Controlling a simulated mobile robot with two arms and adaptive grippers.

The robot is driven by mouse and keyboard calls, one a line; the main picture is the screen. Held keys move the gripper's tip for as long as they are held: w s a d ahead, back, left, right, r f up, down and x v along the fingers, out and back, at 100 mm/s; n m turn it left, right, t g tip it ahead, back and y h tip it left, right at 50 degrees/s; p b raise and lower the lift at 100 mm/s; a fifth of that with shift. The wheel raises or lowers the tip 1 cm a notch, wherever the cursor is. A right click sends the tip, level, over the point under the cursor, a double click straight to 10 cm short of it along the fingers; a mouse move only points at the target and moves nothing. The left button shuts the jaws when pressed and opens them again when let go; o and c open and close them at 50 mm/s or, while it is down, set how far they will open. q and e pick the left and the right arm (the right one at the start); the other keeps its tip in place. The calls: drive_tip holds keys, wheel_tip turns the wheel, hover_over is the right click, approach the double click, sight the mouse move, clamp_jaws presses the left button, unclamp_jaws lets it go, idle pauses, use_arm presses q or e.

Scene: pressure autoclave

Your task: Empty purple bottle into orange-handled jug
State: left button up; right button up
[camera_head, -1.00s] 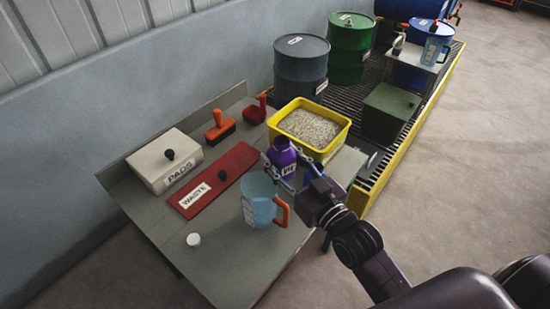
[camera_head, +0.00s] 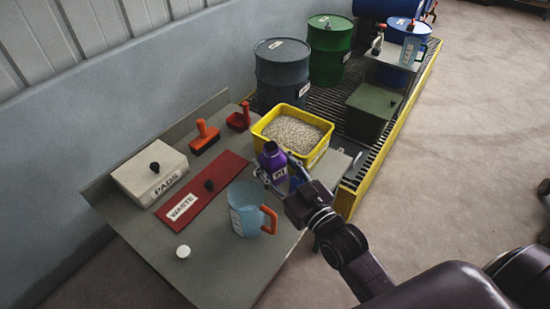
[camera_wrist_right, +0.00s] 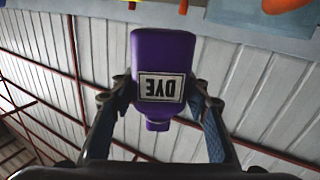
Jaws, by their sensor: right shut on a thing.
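The purple bottle (camera_head: 272,160), labelled DYE, is held above the bench beside the yellow tub, its neck uppermost and leaning a little left. My right gripper (camera_head: 279,175) is shut on its sides; in the right wrist view the bottle (camera_wrist_right: 163,60) sits between both fingers (camera_wrist_right: 160,103), its label inverted in that picture. The orange-handled jug (camera_head: 243,205) is a clear bluish jug standing upright on the bench, in front of and left of the bottle. The bottle is apart from it. The jug's contents cannot be told. My left gripper is not in view.
On the bench (camera_head: 225,275) are a white cap (camera_head: 183,251), a red WASTE panel (camera_head: 225,172), a PADS box (camera_head: 135,175), an orange brush (camera_head: 205,132) and a yellow tub (camera_head: 325,142) of granules. Behind, drums and another jug (camera_head: 413,52) stand at the grated platform.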

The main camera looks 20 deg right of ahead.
drive_tip(key=shift+s+a+r+n+p, duration=0.1)
drive_tip(key=shift+a+r+n+p, duration=0.2)
drive_tip(key=shift+a+n, duration=0.25)
drive_tip(key=shift+a+n+p, duration=0.25)
drive_tip(key=shift+n+p, duration=0.05)
drive_tip(key=shift+n, duration=0.35)
drive_tip(key=shift+s+a+r+n+p, duration=0.15)
drive_tip(key=shift+n+p, duration=0.25)
drive_tip(key=shift+n, duration=0.7)
drive_tip(key=n, duration=0.1)
drive_tip(key=d+n, duration=0.1)
drive_tip(key=n, duration=0.1)
drive_tip(key=shift+f+n, duration=0.3)
drive_tip(key=shift+f, duration=0.05)
drive_tip(key=n, duration=0.2)
drive_tip(key=f+n, duration=0.1)
drive_tip(key=shift+w+d+f, duration=0.1)
drive_tip(key=shift+w+d, duration=0.15)
drive_tip(key=shift+n, duration=0.5)
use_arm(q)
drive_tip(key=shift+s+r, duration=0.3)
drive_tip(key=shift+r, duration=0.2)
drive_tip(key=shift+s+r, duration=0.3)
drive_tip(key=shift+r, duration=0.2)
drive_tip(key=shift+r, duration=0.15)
